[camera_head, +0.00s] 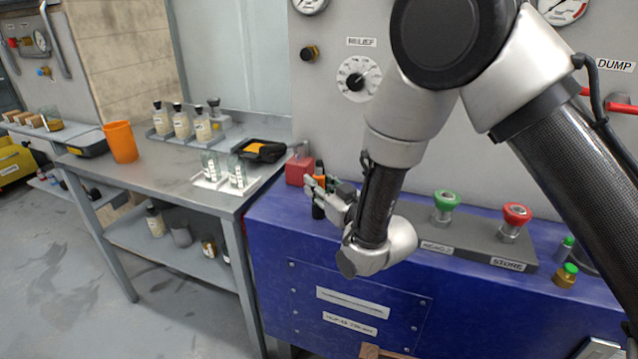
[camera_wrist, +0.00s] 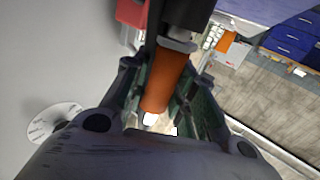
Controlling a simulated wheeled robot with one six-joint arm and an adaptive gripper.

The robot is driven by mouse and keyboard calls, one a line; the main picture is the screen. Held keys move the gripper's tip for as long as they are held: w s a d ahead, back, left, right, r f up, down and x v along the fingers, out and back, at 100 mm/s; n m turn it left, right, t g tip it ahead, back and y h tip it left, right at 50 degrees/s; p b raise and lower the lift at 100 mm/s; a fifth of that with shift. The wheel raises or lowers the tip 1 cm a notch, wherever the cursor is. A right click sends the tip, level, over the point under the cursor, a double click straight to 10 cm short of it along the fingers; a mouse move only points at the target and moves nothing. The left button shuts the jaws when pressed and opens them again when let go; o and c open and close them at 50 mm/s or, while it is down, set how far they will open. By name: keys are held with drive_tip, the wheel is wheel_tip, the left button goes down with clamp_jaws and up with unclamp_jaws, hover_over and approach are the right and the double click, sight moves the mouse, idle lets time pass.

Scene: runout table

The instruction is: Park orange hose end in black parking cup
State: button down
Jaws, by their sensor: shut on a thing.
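My gripper (camera_head: 322,186) is at the left end of the blue bench top, beside a red block. It is shut on the orange hose end (camera_wrist: 167,82), which lies between the two jaws in the wrist view. A grey collar (camera_wrist: 180,45) and a black part (camera_wrist: 190,18) continue beyond the orange sleeve. In the head view a little of the orange hose end (camera_head: 320,182) shows between the fingers. A black piece (camera_head: 318,211) shows just below the fingers; I cannot tell whether it is the parking cup or part of the hose end.
The red block (camera_head: 298,171) stands close left of my gripper. A green knob (camera_head: 447,199) and a red knob (camera_head: 516,213) stand to the right on the blue bench (camera_head: 272,222). The grey side table at left holds bottles, a black tray and an orange cup (camera_head: 121,142).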

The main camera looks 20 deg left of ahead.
drive_tip(key=c, duration=1.1)
unclamp_jaws()
drive_tip(key=v, duration=1.2)
